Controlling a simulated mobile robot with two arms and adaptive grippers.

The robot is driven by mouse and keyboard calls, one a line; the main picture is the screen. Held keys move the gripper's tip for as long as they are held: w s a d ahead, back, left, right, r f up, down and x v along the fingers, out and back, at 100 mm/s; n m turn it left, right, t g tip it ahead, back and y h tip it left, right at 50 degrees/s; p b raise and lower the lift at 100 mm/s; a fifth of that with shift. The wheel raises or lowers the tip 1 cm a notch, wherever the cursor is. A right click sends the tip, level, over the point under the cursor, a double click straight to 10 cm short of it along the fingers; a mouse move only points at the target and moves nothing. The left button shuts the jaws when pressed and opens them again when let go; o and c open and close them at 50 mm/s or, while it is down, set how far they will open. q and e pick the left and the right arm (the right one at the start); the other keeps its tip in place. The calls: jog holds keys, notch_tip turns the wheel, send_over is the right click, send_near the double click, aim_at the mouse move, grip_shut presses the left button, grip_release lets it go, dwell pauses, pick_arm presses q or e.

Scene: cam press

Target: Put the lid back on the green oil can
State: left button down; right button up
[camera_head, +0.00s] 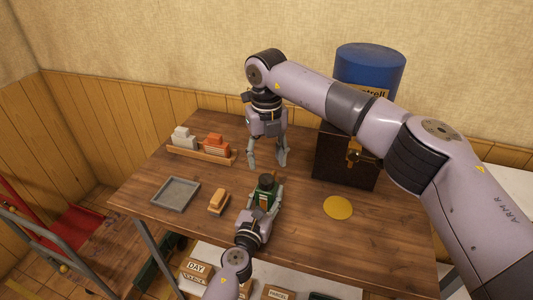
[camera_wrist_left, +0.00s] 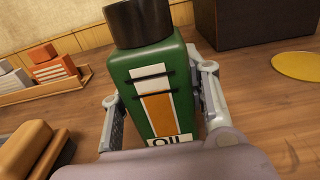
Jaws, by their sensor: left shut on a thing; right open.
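The green oil can (camera_head: 265,190) stands near the middle of the table, with a white and orange label. A dark round lid (camera_head: 266,179) is at its top; in the left wrist view the lid (camera_wrist_left: 138,22) is cut off by the upper edge, and I cannot tell how firmly it sits. My left gripper (camera_head: 264,203) is shut on the can from the near side, one finger on each side of its body. My right gripper (camera_head: 267,162) is open and empty, pointing down behind the can, apart from it.
A grey tray (camera_head: 175,194) and a small orange-brown block (camera_head: 218,201) lie left of the can. A wooden rack (camera_head: 203,152) with white and orange items is behind them. A dark box (camera_head: 345,158), blue drum (camera_head: 369,65) and yellow disc (camera_head: 338,207) are at right.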

aim_at(267, 178)
jog(key=n, duration=0.6)
jog(key=shift+r+n, duration=0.25)
jog(key=shift+n, duration=0.05)
jog(key=n, duration=0.4)
jog(key=shift+r, duration=0.15)
jog(key=shift+f, duration=4.05)
jog(key=shift+c, duration=0.2)
grip_shut()
jog(key=shift+o, duration=0.9)
grip_release()
